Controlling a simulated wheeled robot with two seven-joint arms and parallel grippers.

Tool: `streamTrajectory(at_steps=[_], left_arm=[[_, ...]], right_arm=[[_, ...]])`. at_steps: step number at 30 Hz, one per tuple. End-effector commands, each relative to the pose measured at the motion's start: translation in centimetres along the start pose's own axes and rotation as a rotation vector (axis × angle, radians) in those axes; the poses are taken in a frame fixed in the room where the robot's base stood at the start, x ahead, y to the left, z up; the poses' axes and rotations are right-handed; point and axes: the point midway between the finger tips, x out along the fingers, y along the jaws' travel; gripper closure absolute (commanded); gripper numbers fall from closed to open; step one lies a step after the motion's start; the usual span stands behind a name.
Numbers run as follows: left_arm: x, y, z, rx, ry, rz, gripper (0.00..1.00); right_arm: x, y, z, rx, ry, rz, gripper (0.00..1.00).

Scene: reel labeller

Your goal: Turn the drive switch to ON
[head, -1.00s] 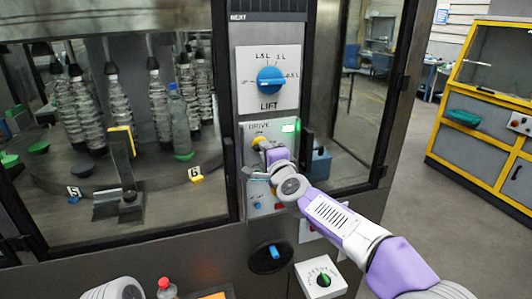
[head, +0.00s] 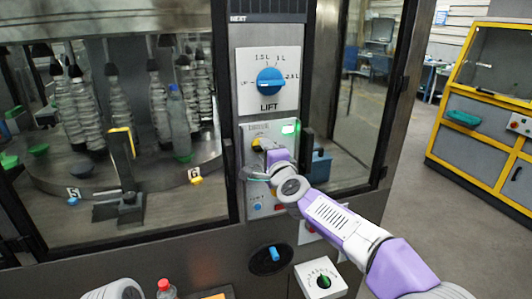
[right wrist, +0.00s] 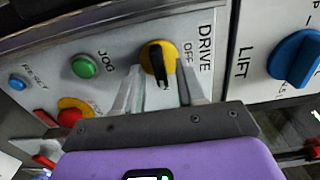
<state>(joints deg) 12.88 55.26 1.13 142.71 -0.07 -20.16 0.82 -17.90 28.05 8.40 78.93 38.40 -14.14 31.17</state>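The drive switch (right wrist: 157,60) is a black knob on a yellow disc, under the DRIVE label with OFF printed beside it. In the head view only a yellow edge of the drive switch (head: 256,143) shows behind my gripper. My right gripper (right wrist: 160,80) is open, its two fingers apart on either side of the knob; I cannot tell whether they touch it. In the head view my right gripper (head: 262,165) is at the panel, partly hiding the lower controls. My left gripper is not in view.
The blue LIFT knob (head: 271,81) is above the drive switch. A green JOG button (right wrist: 84,66), a red button (right wrist: 70,117) and a blue reset button (right wrist: 17,82) share the panel. Bottles stand behind glass at left.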

Motion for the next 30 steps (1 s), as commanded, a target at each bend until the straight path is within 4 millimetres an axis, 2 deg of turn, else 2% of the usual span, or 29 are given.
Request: streamTrajectory(at_steps=[5, 18, 22, 30], left_arm=[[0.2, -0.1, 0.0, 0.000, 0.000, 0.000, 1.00], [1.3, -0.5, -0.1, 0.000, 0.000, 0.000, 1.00], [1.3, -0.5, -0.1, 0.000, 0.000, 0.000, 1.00], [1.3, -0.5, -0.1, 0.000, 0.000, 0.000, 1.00]], right_arm=[[-0.7, 0.0, 0.0, -0.001, 0.000, -0.001, 0.61], [-6.6, 0.0, 0.0, -0.001, 0.000, 0.000, 0.61], [-7.4, 0.0, 0.0, 0.000, 0.000, 0.000, 0.61], [-7.6, 0.0, 0.0, 0.001, 0.000, 0.000, 0.61]])
